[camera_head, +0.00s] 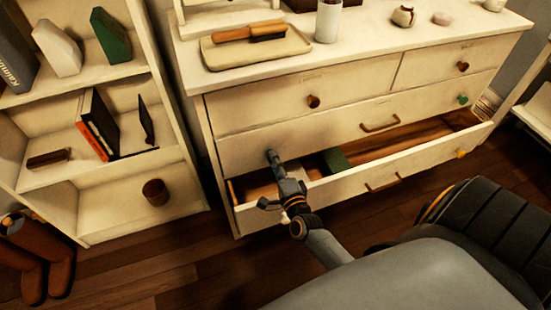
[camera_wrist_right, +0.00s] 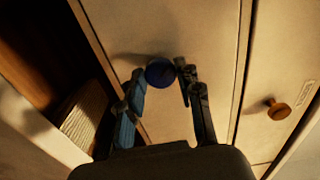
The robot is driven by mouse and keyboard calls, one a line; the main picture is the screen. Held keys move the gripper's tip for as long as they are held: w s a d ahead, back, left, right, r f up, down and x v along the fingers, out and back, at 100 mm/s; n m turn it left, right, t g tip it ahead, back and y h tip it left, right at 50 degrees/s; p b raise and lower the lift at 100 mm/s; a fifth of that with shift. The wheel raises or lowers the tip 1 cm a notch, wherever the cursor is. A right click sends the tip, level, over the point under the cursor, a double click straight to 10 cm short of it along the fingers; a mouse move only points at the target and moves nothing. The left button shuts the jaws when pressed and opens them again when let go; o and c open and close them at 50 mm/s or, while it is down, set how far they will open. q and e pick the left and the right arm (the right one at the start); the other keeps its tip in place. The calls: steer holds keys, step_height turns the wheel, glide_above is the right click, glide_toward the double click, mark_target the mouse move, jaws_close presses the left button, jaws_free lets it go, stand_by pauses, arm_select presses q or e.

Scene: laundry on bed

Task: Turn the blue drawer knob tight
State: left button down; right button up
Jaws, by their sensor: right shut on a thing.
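The blue drawer knob (camera_wrist_right: 160,72) is a round dark-blue knob on the cream drawer front in the right wrist view. My right gripper (camera_wrist_right: 161,78) is shut on it, with one finger at each side of the knob. In the head view my right gripper (camera_head: 274,167) reaches to the left end of the middle drawer (camera_head: 330,135), and its fingers mostly hide the knob. My left gripper is not in view.
The bottom drawer (camera_head: 415,165) stands open below, with a green item (camera_head: 335,160) inside. A green knob (camera_head: 462,99), a yellow knob (camera_head: 460,153) and brown knobs sit on the dresser. A tray (camera_head: 225,56) with brushes lies on top. A shelf (camera_head: 100,215) stands left.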

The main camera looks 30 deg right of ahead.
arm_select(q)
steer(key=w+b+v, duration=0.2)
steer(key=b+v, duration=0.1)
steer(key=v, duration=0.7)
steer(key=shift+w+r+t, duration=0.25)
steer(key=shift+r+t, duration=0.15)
arm_select(e)
steer(key=shift+r+m, duration=0.2)
steer(key=shift+m, duration=4.4)
steer(key=o, duration=1.2)
steer(key=shift+w+f, duration=0.1)
steer(key=shift+c, duration=0.2)
